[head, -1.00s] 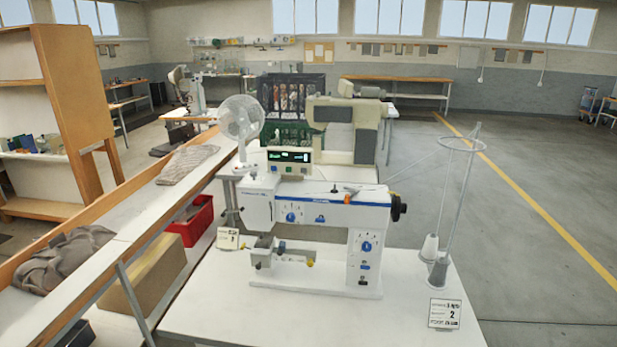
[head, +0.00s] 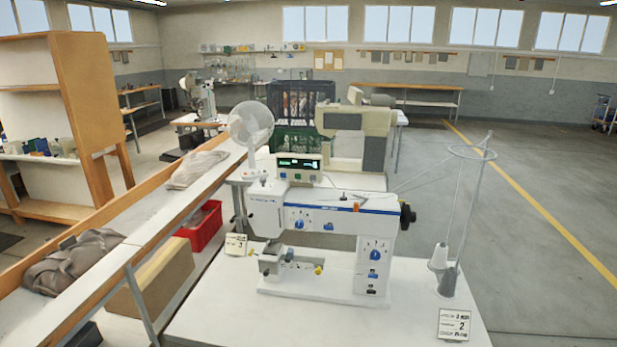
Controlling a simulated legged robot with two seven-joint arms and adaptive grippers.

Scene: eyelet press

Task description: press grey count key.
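A white and blue sewing-type machine (head: 325,222) stands on a white table (head: 225,310) in front of me. A small control panel (head: 299,167) sits on top of its left part. The panel has a dark display with green digits and a row of small keys below it. The keys are too small for me to tell which is the grey count key. Neither of my grippers shows in the head view.
A white fan (head: 250,125) stands behind the machine on the left. A thread stand (head: 470,215) with cones is on the right of the table. A long bench (head: 130,245) with cloth runs along the left, with a red bin (head: 200,227) beside it. Open floor lies to the right.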

